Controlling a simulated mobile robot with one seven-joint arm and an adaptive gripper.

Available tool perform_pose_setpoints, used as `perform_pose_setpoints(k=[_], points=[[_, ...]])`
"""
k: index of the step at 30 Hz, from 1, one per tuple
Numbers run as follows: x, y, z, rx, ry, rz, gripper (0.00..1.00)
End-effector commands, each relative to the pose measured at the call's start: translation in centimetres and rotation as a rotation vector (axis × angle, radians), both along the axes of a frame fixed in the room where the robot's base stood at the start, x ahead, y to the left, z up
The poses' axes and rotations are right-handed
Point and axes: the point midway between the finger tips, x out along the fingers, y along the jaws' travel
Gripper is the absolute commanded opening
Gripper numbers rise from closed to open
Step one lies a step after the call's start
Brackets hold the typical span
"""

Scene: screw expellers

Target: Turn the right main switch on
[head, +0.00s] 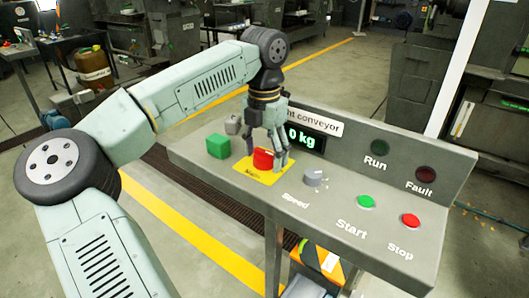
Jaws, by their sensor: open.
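The main switch (262,159) is a red knob on a yellow plate (249,172) at the left part of the grey control console. The sign behind it ends in "ht conveyor", its start hidden by my arm. My gripper (267,160) is open and points down at the knob. One finger overlaps the knob's right side in the picture; I cannot tell whether they touch. The fingers partly hide the knob, so its turned position is not clear.
To the right are a grey speed dial (315,177), a green start button (366,202) and a red stop button (411,221). The display (304,137) reads 0 kg. The run lamp (380,146) looks dark.

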Motion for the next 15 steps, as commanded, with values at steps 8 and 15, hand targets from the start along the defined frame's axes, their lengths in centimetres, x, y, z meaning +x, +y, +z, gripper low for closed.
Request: perform_pose_setpoints(k=[8,15], points=[[0.1,0.0,2.4,0.001,-0.002,0.002,0.64],[0.1,0.0,7.6,0.001,-0.004,0.003,0.64]])
